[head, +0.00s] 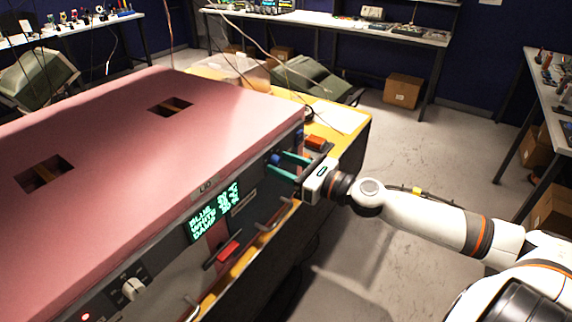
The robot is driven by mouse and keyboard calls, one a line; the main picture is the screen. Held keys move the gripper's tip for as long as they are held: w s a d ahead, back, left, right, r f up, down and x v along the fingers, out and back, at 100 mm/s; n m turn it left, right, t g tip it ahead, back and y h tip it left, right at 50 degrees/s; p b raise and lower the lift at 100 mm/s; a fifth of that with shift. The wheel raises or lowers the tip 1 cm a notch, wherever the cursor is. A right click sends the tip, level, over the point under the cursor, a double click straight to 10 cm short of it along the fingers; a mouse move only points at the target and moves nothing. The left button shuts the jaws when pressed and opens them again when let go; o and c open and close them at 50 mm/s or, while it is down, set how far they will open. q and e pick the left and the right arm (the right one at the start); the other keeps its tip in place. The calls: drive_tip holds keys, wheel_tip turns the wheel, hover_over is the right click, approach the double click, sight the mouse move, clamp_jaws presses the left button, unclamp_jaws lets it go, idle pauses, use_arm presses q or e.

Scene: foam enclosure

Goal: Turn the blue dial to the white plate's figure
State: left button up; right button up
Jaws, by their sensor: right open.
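The blue dial (275,159) is on the upper right of the box's front panel, partly hidden by my right gripper. My right gripper (276,163) is open, its two teal fingers pointing at the panel on either side of the dial. I cannot tell whether the fingers touch the dial. A lit display (214,212) left of the dial shows green lines of text with figures, too small to read surely. I cannot make out a figure on a white plate. My left gripper is not in view.
A white knob (134,288) and a red light (86,317) are at the panel's lower left. A red handle (229,250) sits below the display. The box's pink foam top (110,140) has two square openings. A red block (315,142) lies behind my right gripper.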

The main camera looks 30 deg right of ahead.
drive_tip(key=shift+c, duration=0.5)
drive_tip(key=c, duration=0.9)
